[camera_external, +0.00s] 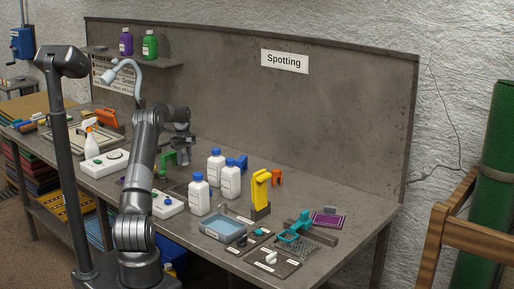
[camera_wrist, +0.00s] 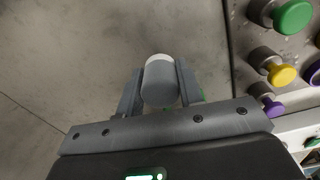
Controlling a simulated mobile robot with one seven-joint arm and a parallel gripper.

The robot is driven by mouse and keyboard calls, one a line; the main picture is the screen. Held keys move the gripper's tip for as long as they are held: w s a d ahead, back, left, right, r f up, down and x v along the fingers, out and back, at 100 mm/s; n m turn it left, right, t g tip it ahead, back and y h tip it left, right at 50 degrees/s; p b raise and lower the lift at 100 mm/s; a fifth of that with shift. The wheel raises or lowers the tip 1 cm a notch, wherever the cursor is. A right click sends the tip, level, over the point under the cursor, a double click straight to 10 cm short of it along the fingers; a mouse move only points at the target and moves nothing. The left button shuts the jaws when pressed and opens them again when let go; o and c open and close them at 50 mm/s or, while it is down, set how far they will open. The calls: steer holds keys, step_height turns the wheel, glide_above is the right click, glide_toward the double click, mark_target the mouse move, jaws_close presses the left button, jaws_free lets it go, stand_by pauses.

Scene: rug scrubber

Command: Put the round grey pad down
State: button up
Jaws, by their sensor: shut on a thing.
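My gripper (camera_wrist: 159,75) is shut on the round grey pad (camera_wrist: 160,84), a short grey cylinder with a pale far edge. Its fingers press on the left and right sides of the pad. Bare grey surface shows behind the pad in the wrist view; I cannot tell the exact gap. In the external view my gripper (camera_external: 183,154) is over the left middle of the bench (camera_external: 340,209), behind the white bottles. The pad cannot be made out there.
In the wrist view, green (camera_wrist: 293,17), yellow (camera_wrist: 284,75) and purple (camera_wrist: 273,107) round-topped pieces stand along the right. White bottles (camera_external: 198,195), a blue-filled tray (camera_external: 223,229) and a yellow tool (camera_external: 260,189) stand on the bench. Bare surface lies left of the pad.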

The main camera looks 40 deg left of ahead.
mark_target(184, 173)
steer(key=shift+a+f, duration=0.4)
steer(key=shift+a, duration=0.05)
steer(key=shift+f, duration=1.85)
steer(key=o, duration=1)
steer(key=shift+f, duration=0.15)
step_height(184, 173, up, 12)
steer(key=shift+s+r, duration=0.15)
steer(key=shift+r, duration=0.05)
steer(key=shift+d, duration=0.1)
